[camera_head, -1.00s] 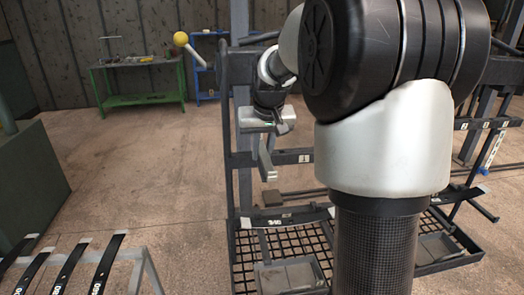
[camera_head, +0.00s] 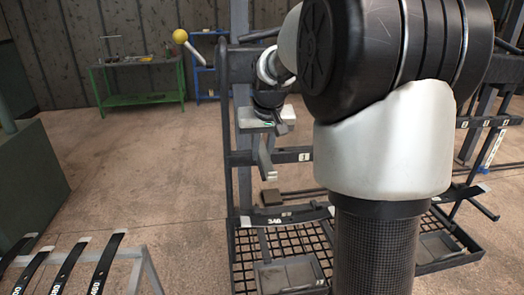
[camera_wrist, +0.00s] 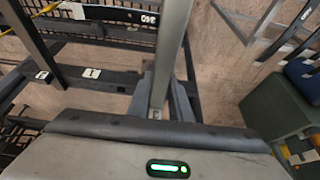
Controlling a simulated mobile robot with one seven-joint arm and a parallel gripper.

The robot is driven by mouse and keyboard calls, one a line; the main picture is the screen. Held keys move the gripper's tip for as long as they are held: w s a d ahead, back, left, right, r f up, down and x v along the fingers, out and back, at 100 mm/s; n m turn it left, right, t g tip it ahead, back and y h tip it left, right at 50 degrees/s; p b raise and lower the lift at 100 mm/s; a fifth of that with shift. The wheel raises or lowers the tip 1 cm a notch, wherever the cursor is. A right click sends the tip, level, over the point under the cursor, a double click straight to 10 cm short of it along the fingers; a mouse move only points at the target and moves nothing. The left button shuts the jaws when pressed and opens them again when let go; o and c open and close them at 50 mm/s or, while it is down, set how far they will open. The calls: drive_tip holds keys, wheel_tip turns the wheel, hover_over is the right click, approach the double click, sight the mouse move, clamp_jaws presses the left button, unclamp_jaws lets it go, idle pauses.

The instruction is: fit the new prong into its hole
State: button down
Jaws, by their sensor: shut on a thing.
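My gripper (camera_head: 268,125) is shut on the new prong, a grey flat-sided bar. In the head view the prong (camera_head: 265,165) hangs below the gripper in front of the rack. In the wrist view the prong (camera_wrist: 172,45) stands between the two fingers (camera_wrist: 160,98) and runs up out of the top of the picture. The rack (camera_head: 229,170) is a dark metal frame with a numbered crossbar (camera_head: 290,155), which also shows in the wrist view (camera_wrist: 115,80). I cannot make out the prong's hole in either view.
A black leaf spring (camera_head: 285,217) lies across the rack above a mesh base (camera_head: 245,262). More black springs (camera_head: 105,262) lie on a stand at lower left. A green bench (camera_head: 135,75) is at the back. Open floor lies left of the rack.

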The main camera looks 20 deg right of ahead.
drive_tip(key=shift+f+b, duration=1.8)
drive_tip(key=shift+f, duration=0.55)
idle(0.9)
